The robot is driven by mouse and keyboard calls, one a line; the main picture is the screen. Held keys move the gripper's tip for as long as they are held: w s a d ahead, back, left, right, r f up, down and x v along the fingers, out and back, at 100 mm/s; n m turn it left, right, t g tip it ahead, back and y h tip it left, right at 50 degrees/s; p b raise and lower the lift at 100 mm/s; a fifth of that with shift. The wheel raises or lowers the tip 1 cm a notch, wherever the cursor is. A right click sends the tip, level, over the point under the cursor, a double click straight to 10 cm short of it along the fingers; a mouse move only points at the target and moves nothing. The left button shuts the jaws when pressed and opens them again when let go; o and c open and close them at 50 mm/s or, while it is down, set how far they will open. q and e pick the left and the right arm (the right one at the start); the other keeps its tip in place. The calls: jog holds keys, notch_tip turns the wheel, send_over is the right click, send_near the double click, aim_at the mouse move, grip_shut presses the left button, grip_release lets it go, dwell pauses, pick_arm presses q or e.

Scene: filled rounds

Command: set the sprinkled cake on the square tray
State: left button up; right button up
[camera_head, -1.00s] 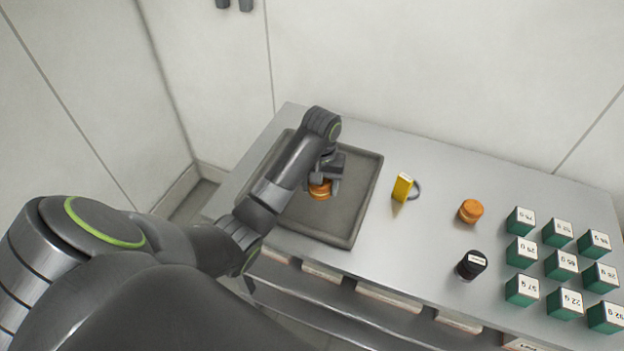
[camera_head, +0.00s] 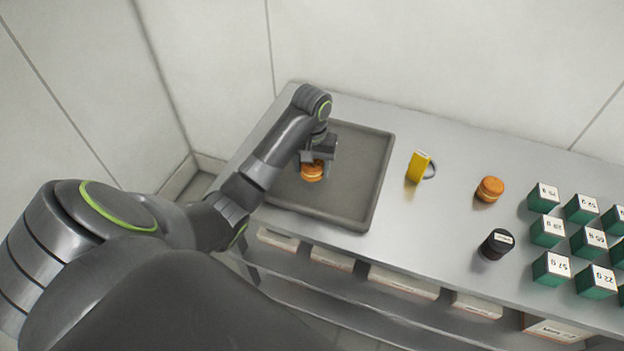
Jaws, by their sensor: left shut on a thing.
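The square tray (camera_head: 345,205) is dark grey with a low rim and lies on the left part of the metal table. My left gripper (camera_head: 314,168) is over the tray, pointing down, shut on a small round orange-brown cake (camera_head: 311,173) with a pale filling line. The cake is at or just above the tray floor; I cannot tell whether it touches. Its top is partly hidden by the fingers, and sprinkles are too small to make out. A similar orange-brown filled round (camera_head: 489,189) stands on the table to the right. My right gripper is not in view.
A yellow block with a grey ring (camera_head: 418,166) stands right of the tray. A black jar (camera_head: 496,244) with a label stands near the front edge. Several green labelled cubes (camera_head: 547,231) fill the right side. Boxes (camera_head: 403,283) sit on a lower shelf.

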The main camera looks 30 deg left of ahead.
aim_at(312, 176)
pick_arm(q)
notch_tip(312, 176, down, 4)
jog(key=shift+d, duration=0.1)
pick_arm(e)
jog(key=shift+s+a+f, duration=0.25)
pick_arm(q)
jog(key=o, duration=0.7)
jog(key=shift+f, duration=0.1)
notch_tip(312, 176, up, 5)
jog(key=shift+f+p, duration=0.1)
jog(key=shift+p, duration=0.4)
notch_tip(312, 176, up, 6)
jog(key=p, duration=0.5)
jog(key=shift+f, duration=0.2)
jog(key=shift+r+p, duration=0.95)
jog(key=shift+p, duration=0.1)
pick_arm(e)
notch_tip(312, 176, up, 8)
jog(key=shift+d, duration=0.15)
